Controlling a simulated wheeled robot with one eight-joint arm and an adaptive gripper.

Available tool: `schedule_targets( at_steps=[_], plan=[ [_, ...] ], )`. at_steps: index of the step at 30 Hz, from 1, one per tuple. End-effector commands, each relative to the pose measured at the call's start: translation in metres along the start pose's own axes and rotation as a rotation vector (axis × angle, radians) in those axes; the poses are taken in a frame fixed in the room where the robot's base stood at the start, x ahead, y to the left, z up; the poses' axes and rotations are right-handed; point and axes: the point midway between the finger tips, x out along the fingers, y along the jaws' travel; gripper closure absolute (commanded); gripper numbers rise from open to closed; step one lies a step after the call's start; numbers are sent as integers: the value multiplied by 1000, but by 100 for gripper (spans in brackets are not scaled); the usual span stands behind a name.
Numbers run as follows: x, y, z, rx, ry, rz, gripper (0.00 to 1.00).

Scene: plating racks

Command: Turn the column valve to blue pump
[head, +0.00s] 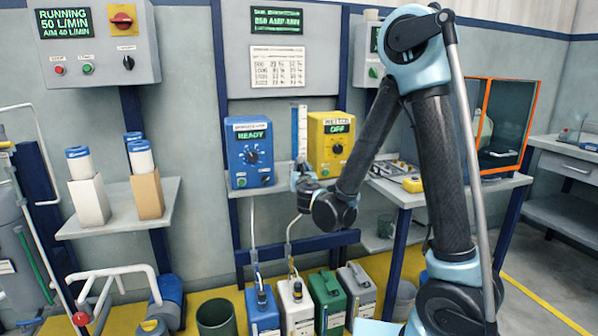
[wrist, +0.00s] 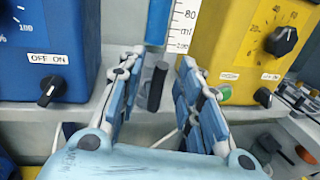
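The column valve (wrist: 157,88) is a black bar handle just below the graduated column (wrist: 182,30). In the wrist view the bar stands near upright, its top leaning slightly right. My gripper (wrist: 160,66) is open, with one finger on each side of the handle and gaps visible. In the head view my gripper (head: 304,178) is at the foot of the column (head: 299,132) and hides the valve. The blue pump (head: 248,150) stands left of the column and its display reads READY. The yellow pump (head: 336,143) stands right and its display reads OFF.
The pumps stand on a narrow shelf. Blue, white, green and grey canisters (head: 298,305) stand on the floor below, with tubes running down. A side bench (head: 440,192) is at right. A shelf (head: 118,210) with white rolls is at left.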

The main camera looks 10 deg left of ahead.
Motion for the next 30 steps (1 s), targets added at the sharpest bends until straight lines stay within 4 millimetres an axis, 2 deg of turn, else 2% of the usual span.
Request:
schedule_targets(
  at_steps=[6, 14, 19, 30],
  plan=[
    [13, 0, 0, 0, 0, 1, 67],
    [14, 0, 0, 0, 0, 1, 67],
    [14, 0, 0, 0, 0, 1, 100],
    [14, 1, 0, 21, 5, 3, 100]
  ],
)
